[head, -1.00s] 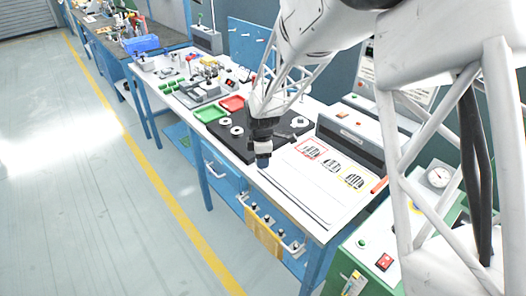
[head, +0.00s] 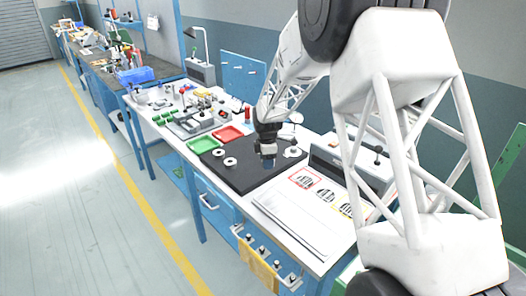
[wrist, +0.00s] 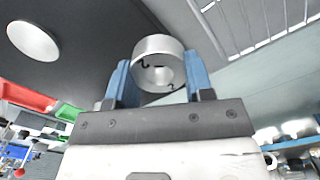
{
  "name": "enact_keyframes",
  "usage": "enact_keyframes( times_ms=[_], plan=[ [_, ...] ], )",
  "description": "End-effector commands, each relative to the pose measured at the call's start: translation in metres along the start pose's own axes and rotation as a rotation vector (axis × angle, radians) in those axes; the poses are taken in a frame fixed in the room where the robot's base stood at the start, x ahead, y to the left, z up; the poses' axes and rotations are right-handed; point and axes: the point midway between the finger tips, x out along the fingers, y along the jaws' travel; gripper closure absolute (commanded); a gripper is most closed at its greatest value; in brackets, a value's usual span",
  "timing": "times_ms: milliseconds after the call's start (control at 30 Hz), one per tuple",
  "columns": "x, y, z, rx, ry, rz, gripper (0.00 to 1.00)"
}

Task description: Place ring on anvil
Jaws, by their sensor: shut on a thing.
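My gripper (head: 268,162) hangs over the black mat (head: 243,181) on the bench. In the wrist view its two blue fingers are shut on a silver metal ring (wrist: 158,48), one finger on each side, with the ring's hole showing. The ring cannot be made out in the head view. Pale round parts lie on the mat: one with a hole (head: 230,161) and another (head: 218,152) to the left of my gripper, and a larger one (head: 291,152) to its right. I cannot tell which of these, if any, is the anvil.
A green tray (head: 201,145) and a red tray (head: 227,133) sit at the mat's left end. A white sheet with framed pictures (head: 290,213) lies to the right of the mat. A grey console (head: 330,162) stands behind the sheet.

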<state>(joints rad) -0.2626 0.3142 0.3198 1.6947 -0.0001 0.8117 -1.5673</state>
Motion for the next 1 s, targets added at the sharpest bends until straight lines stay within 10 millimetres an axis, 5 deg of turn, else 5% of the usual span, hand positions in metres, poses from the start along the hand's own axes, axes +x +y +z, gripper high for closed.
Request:
enact_keyframes(
  times_ms=[267,767,1000],
  plan=[
    [0.000,0.021,0.015,-0.002,0.000,-0.001,0.81],
    [0.000,0.024,0.015,-0.003,0.000,-0.001,0.81],
    [0.002,0.041,0.016,-0.003,0.000,0.000,0.81]
  ],
)
